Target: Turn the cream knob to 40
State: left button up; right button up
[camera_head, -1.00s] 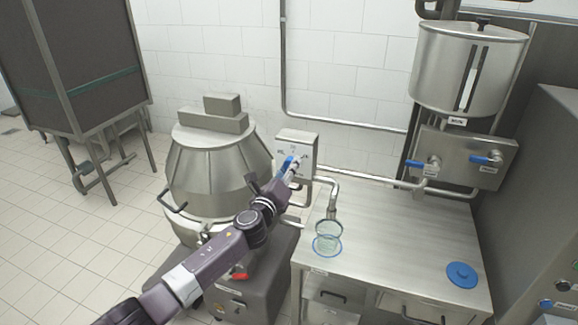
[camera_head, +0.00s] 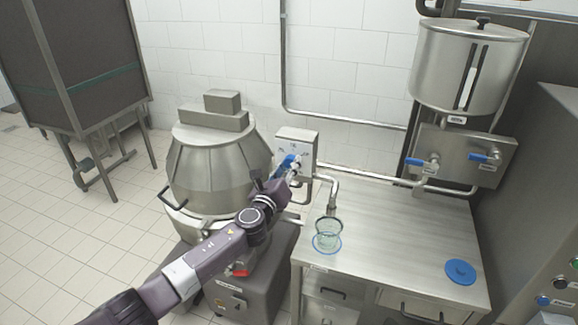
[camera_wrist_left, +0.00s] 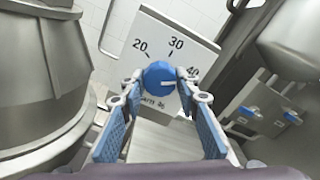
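The knob (camera_wrist_left: 160,78) is blue, with a white pointer line, in the left wrist view. It sits on a light panel (camera_wrist_left: 200,40) printed with 20, 30 and 40. The pointer is toward the right, close to the 40. My left gripper (camera_wrist_left: 160,80) has one fingertip on either side of the knob, close against it, and appears shut on it. In the head view the left gripper (camera_head: 291,166) is at the front of the small wall box (camera_head: 306,146), covering much of its face. My right gripper is not in view.
A large steel vessel (camera_head: 215,168) stands left of the box. A glass cup (camera_head: 327,232) stands on the steel counter (camera_head: 400,235) under a bent spout (camera_head: 333,190). A blue lid (camera_head: 460,271) lies at the counter's right. A steel tank (camera_head: 468,65) is above blue-handled taps.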

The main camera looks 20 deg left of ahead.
pick_arm(q)
jog(key=o, duration=0.5)
jog(key=shift+s, duration=0.15)
jog(key=s, duration=1.1)
jog(key=shift+s, duration=0.4)
